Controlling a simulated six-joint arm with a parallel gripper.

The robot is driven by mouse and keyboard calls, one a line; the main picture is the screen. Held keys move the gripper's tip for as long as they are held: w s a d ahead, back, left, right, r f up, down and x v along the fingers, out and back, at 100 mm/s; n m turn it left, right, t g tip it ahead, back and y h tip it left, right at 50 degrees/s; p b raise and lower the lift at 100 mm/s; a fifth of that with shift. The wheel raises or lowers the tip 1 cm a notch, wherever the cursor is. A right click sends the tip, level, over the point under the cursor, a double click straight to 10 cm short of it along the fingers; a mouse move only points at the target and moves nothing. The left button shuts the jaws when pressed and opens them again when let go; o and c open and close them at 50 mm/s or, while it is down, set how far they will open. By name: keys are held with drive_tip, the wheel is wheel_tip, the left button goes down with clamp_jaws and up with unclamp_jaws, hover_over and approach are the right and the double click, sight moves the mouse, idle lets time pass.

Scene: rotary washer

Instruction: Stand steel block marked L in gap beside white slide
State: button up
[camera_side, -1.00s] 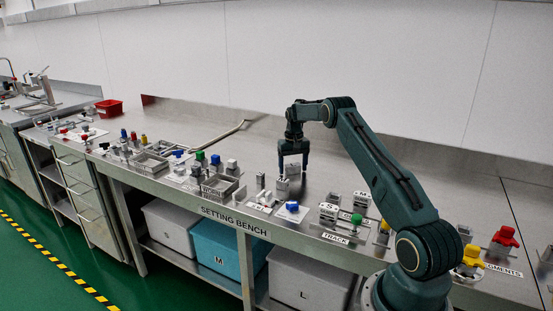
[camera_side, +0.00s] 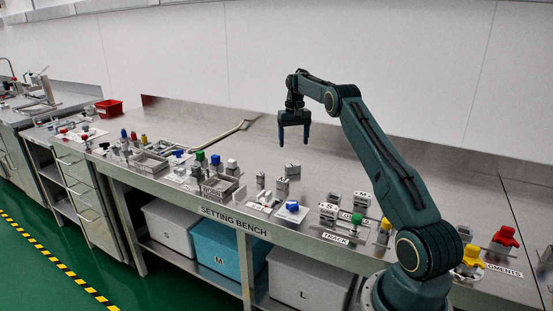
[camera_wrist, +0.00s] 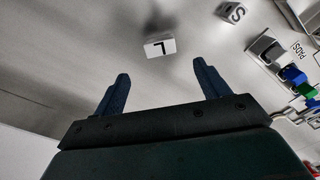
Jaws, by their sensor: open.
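My gripper (camera_side: 293,143) is open and empty, hanging above the bench. In the wrist view its two dark blue fingers (camera_wrist: 162,80) are spread wide. The block marked L (camera_wrist: 160,47) lies ahead of the fingertips, with its white marked face toward the camera. It appears to be the small grey block (camera_side: 293,170) below my gripper in the side view, where its letter is too small to read. I cannot single out the white slide or its gap for sure.
A block marked S (camera_wrist: 233,12) shows near the top right of the wrist view. A PADS label (camera_wrist: 299,49) and coloured parts lie at the right. In the side view a blue-knobbed part (camera_side: 292,206) stands near the front edge. The bench's back is mostly clear.

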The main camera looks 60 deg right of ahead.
drive_tip(key=shift+r, duration=0.55)
